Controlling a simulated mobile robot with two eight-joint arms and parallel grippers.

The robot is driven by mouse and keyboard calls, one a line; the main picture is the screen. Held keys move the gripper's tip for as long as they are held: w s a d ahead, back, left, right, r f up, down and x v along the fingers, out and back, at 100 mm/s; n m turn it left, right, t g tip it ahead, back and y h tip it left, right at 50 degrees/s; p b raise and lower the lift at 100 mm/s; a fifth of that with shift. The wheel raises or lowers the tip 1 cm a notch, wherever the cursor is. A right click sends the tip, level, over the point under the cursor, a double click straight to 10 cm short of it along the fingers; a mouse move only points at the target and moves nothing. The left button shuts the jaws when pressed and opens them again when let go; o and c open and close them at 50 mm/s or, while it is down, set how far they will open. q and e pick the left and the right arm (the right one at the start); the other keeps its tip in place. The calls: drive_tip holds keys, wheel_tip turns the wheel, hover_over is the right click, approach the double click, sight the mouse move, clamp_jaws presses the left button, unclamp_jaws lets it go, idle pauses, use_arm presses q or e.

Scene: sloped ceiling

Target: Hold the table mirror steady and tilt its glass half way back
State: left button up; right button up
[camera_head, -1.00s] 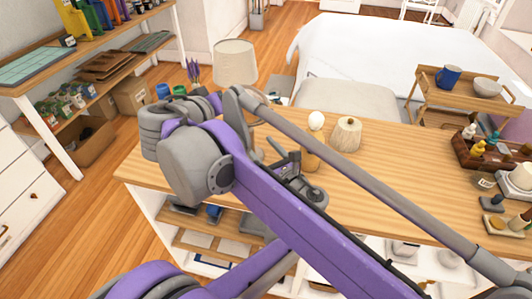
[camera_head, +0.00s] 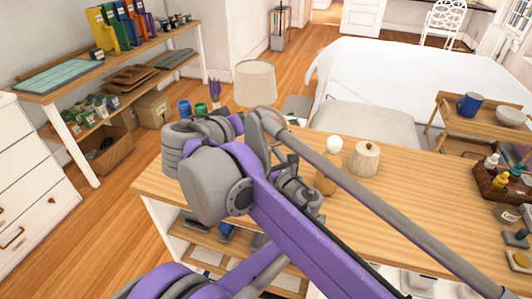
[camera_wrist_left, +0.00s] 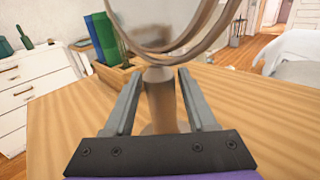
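The table mirror shows in the left wrist view, with its round wooden frame (camera_wrist_left: 216,32) cut off by the top edge and its upright wooden post (camera_wrist_left: 160,100) standing on the tabletop. My left gripper (camera_wrist_left: 158,78) is open, with one finger on each side of the post. Gaps show between the fingers and the post, so it does not look gripped. In the head view my purple and grey arm hides most of the mirror and gripper. My right gripper is not in view.
A lamp (camera_head: 255,82), a white-topped wooden item (camera_head: 334,145) and a pale wooden jar (camera_head: 366,160) stand near the arm. A crate of bottles (camera_head: 494,185) is at the right.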

use_arm(q)
clamp_jaws()
idle(0.7)
